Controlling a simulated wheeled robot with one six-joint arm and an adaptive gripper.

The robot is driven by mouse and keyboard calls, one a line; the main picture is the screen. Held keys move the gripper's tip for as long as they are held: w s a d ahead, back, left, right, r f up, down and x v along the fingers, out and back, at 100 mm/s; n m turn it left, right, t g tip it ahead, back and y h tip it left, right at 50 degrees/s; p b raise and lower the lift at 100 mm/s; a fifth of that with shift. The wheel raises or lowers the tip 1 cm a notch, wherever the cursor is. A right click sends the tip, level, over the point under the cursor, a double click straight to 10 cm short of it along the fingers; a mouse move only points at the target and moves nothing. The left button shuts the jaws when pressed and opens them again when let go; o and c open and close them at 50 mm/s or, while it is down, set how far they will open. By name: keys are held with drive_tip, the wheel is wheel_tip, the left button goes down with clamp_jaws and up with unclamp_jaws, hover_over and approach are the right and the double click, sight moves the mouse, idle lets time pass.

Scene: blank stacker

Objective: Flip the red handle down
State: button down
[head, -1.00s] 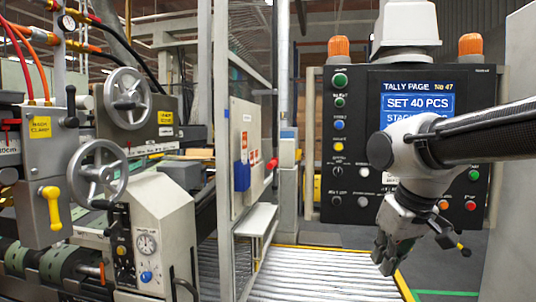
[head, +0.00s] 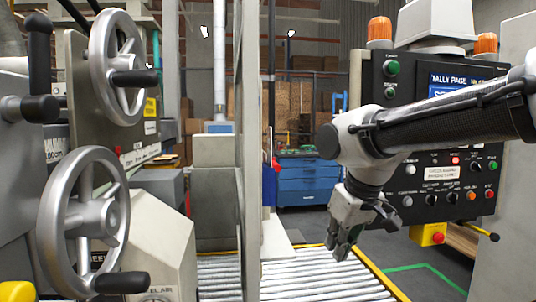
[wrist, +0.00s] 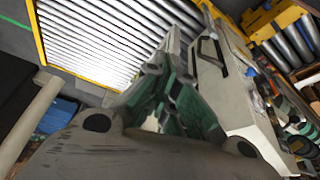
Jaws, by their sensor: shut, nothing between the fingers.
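A small red knob or handle (head: 276,165) shows at the edge of the upright pale panel (head: 250,150) in the middle of the head view. The panel is seen nearly edge-on, so I cannot tell which way the red part points, or whether it is the task's handle. My gripper (head: 341,252) hangs to the right of it and lower, over the roller conveyor, apart from it and touching nothing. It is shut and empty. In the wrist view its green-padded fingers (wrist: 165,75) are together; no red handle is clear there.
The roller conveyor (head: 325,278) runs below my gripper. The control console (head: 430,130) stands behind my arm, with a red button on a yellow box (head: 430,235) beneath. Two handwheels (head: 82,222) crowd the left. A blue tool cabinet (head: 308,180) stands farther back.

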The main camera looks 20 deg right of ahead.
drive_tip(key=shift+w+a, duration=0.25)
drive_tip(key=w+d+r+m+t, duration=0.1)
drive_tip(key=w+d+r, duration=0.3)
drive_tip(key=w, duration=1)
drive_tip(key=w+d+r+m+t, duration=0.1)
drive_tip(key=w+d+r, duration=0.4)
drive_tip(key=w+r, duration=0.5)
drive_tip(key=w+d+r+m+t, duration=0.2)
drive_tip(key=w+d+r, duration=0.3)
drive_tip(key=w, duration=1.5)
wheel_tip(320, 180, up, 3)
drive_tip(key=shift+w+r+t+h, duration=0.1)
drive_tip(key=shift+w+t+h, duration=0.05)
drive_tip(key=shift+t+h, duration=0.3)
